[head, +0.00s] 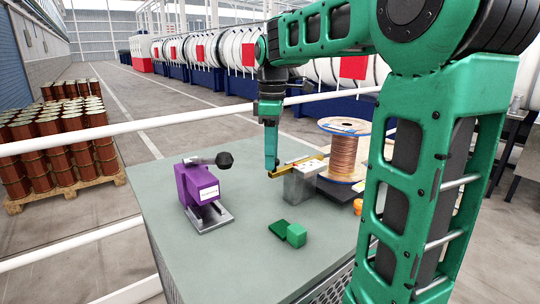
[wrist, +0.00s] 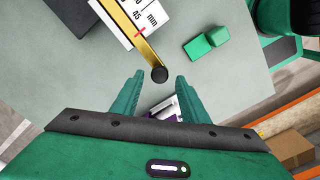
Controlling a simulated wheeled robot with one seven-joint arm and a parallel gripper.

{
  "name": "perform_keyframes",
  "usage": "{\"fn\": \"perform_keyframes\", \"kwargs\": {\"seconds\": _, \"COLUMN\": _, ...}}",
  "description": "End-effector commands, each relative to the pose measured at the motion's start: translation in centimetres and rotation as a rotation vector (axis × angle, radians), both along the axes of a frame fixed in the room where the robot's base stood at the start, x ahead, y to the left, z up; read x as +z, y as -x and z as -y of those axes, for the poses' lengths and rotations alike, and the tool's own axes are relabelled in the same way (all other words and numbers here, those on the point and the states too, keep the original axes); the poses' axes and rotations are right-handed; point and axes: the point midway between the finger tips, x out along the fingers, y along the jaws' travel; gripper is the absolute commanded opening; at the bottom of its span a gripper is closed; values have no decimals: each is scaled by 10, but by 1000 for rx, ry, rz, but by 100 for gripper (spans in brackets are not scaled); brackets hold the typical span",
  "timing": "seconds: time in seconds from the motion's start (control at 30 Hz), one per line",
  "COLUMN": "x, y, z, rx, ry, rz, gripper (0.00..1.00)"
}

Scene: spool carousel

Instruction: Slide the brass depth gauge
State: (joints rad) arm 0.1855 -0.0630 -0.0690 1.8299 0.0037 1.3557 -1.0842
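The brass depth gauge (head: 312,160) is a flat brass bar lying along the top of a grey block (head: 300,186) on the table. In the wrist view the brass bar (wrist: 146,44) runs beside a white scale (wrist: 125,22) marked in mm, with a red line across the bar near the scale's end. A round black knob (wrist: 159,74) is at the bar's near end. My gripper (wrist: 159,78) is open, with one finger on each side of the knob and a visible gap to both. In the head view my gripper (head: 271,168) points down at the bar's left end.
A purple device (head: 198,184) with a black-knobbed lever stands left on the grey table (head: 170,240). Green blocks (head: 296,235) lie in front of the gauge block. A copper wire spool (head: 343,152) stands behind it. The table's front left is clear.

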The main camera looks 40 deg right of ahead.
Motion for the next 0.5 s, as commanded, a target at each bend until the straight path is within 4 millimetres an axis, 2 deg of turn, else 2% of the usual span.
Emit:
{"fn": "perform_keyframes", "kwargs": {"seconds": 0.3, "x": 1, "y": 2, "z": 3, "rx": -7, "ry": -1, "rz": -4, "gripper": 40}}
{"fn": "perform_keyframes", "kwargs": {"seconds": 0.5, "x": 25, "y": 1, "z": 3, "rx": -8, "ry": 0, "rz": -1, "gripper": 40}}
